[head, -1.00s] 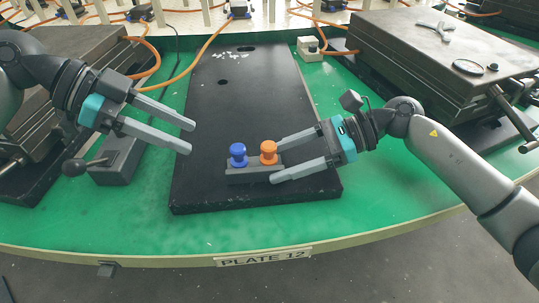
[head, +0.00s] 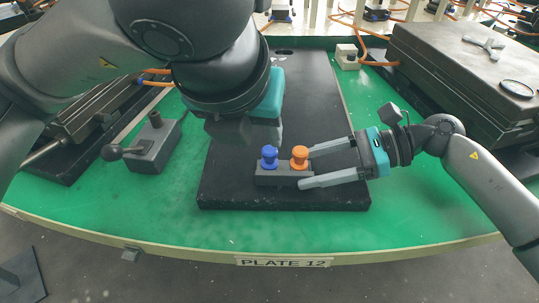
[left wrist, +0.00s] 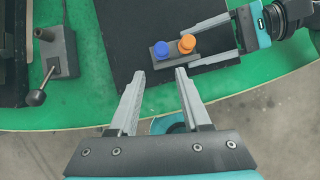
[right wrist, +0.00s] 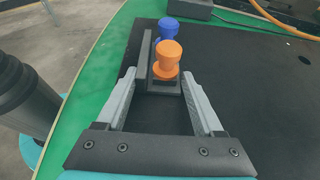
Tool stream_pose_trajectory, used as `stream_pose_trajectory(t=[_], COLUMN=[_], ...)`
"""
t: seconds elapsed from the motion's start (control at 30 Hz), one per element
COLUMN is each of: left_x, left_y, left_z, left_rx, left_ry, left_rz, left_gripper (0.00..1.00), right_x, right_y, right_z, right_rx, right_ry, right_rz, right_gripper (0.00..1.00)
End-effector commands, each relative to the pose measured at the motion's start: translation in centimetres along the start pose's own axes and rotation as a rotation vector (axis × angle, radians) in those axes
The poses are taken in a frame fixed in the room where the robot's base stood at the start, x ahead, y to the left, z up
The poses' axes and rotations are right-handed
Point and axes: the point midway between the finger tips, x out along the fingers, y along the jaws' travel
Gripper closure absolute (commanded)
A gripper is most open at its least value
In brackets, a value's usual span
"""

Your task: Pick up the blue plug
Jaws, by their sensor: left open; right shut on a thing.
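The blue plug (head: 269,157) stands upright in a dark grey holder (head: 283,179), beside the orange plug (head: 299,157). In the right wrist view the blue plug (right wrist: 168,26) is partly hidden behind the orange plug (right wrist: 166,58). My right gripper (head: 307,168) comes from the right and is shut on the holder, one finger on each long side at the orange plug's end. My left gripper (left wrist: 160,74) is open and empty. In the left wrist view its fingertips point toward the blue plug (left wrist: 161,49), just short of it. In the head view my left wrist hides most of its fingers.
The holder rests on a black plate (head: 235,190) on the green table (head: 150,205). A grey block with a ball-ended lever (head: 152,145) stands to the left. A dark stacked fixture (head: 465,75) is at the right. The green surface in front is clear.

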Motion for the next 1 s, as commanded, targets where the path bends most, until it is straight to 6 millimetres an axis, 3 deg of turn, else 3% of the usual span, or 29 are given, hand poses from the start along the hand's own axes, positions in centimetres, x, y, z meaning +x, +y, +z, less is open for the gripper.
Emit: stream_pose_trajectory(t=[0.17,0.4,0.67,1.0], left_x=[1.1,5.0,7.1,11.5], left_y=[0.0,0.1,0.0,-0.3], left_z=[0.0,0.1,0.3,0.8], left_rx=[0.028,0.025,0.024,0.023], left_ry=[-0.014,-0.012,-0.015,-0.014], left_rz=[0.01,0.012,0.01,0.01], left_gripper=[0.52,0.52,0.52,0.52], right_x=[0.0,0.0,0.0,0.0], right_y=[0.0,0.0,0.0,0.0], right_z=[0.0,0.0,0.0,0.0], right_rx=[0.001,0.001,0.001,0.001], right_ry=[0.0,0.0,0.0,0.0], right_rz=[0.001,0.001,0.001,0.001], right_gripper=[0.92,0.92,0.92,0.92])
